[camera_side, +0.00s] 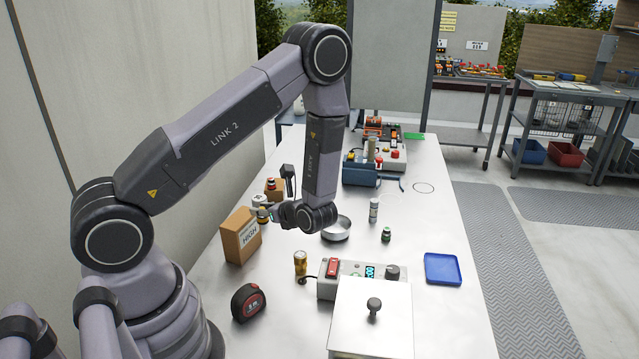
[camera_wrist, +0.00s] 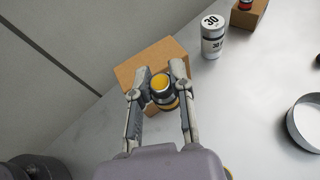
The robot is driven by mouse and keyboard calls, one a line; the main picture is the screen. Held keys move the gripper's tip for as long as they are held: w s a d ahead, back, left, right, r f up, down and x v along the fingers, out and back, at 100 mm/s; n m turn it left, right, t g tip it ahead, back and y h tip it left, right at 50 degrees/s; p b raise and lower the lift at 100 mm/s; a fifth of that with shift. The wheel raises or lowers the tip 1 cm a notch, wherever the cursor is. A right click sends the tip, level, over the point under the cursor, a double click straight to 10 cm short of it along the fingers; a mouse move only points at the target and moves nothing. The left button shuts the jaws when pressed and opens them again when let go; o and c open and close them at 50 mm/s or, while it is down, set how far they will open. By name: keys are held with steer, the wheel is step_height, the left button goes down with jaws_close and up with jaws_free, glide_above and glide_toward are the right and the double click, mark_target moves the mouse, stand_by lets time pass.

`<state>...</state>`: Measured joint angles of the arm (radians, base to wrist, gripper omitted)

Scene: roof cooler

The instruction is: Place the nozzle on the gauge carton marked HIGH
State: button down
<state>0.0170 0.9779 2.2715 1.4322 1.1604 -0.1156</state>
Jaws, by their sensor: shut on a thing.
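The carton marked HIGH (camera_side: 240,237) is a brown box standing upright on the left of the metal table. Its top also shows in the wrist view (camera_wrist: 143,62). My gripper (camera_side: 268,214) is shut on the nozzle, a short piece with a yellow top and dark and metal bands (camera_wrist: 161,87). In the wrist view the nozzle sits between the two fingertips and overlaps the near part of the carton top. In the side view it shows small by the carton's upper right edge (camera_side: 262,215). I cannot tell whether it touches the carton.
A white canister marked 30 (camera_wrist: 213,37) and a smaller carton (camera_side: 274,188) stand behind. A round metal dish (camera_side: 336,229) is to the right. A brass cylinder (camera_side: 300,262), tape measure (camera_side: 249,302) and switch box (camera_side: 350,277) are in front. A blue tray (camera_side: 442,269) lies right.

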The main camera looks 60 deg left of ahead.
mark_target(239, 218)
steer(key=s+a+r, duration=0.3)
steer(key=a+r, duration=0.3)
steer(key=f, duration=0.6)
steer(key=shift+s+a+f, duration=0.15)
steer(key=shift+a+f, duration=0.05)
steer(key=shift+a, duration=0.1)
steer(key=shift+f, duration=0.35)
steer(key=shift+f, duration=0.1)
steer(key=c, duration=1)
jaws_free()
